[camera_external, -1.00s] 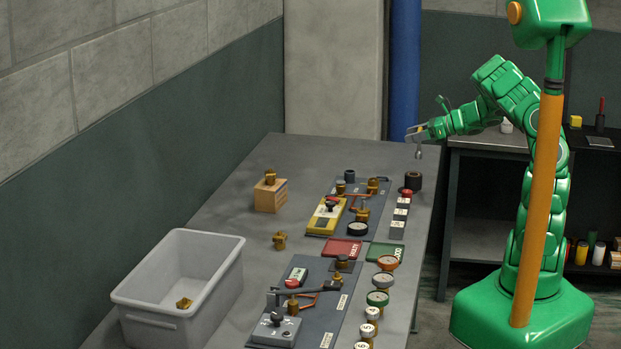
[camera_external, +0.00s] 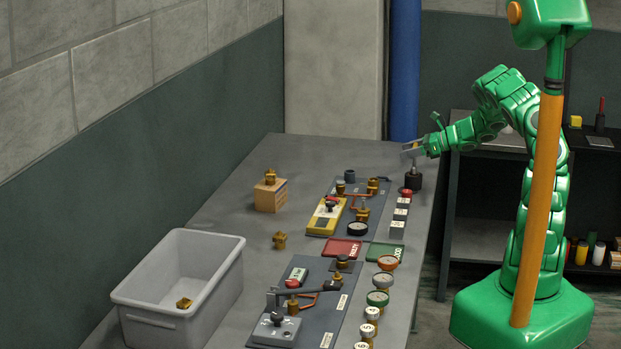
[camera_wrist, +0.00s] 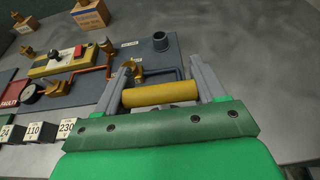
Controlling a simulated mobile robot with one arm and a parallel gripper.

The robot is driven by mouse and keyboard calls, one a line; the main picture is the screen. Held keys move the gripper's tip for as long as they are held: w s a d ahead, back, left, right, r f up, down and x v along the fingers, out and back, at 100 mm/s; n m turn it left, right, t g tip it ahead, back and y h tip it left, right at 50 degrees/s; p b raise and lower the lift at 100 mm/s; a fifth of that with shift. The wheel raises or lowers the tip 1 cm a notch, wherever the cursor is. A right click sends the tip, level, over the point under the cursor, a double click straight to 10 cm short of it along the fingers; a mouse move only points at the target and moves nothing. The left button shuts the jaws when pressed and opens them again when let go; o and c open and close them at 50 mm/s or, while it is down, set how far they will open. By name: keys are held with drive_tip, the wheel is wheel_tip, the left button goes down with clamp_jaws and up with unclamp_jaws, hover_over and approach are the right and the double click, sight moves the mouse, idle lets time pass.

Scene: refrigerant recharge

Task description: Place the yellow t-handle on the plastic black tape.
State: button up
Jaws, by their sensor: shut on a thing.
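My gripper (camera_external: 411,151) is shut on the yellow t-handle, at the far right corner of the table. In the wrist view the t-handle's yellow bar (camera_wrist: 160,94) lies across between the two grey fingers. In the external view its grey stem (camera_external: 413,166) points down, roughly upright, over the black tape (camera_external: 414,183). The stem's lower end meets the roll's top in the picture; I cannot tell whether it touches or enters the hole. The tape is hidden in the wrist view, behind my gripper.
A red-topped button and a row of labelled blocks (camera_external: 399,214) stand just in front of the tape. A panel with a yellow meter (camera_external: 325,218) and brass fittings lies to the left. A grey bin (camera_external: 178,280) stands at the front left. The table's back (camera_external: 310,155) is clear.

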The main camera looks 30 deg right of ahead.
drive_tip(key=shift+f, duration=0.1)
drive_tip(key=o, duration=1.1)
drive_tip(key=v, duration=1.2)
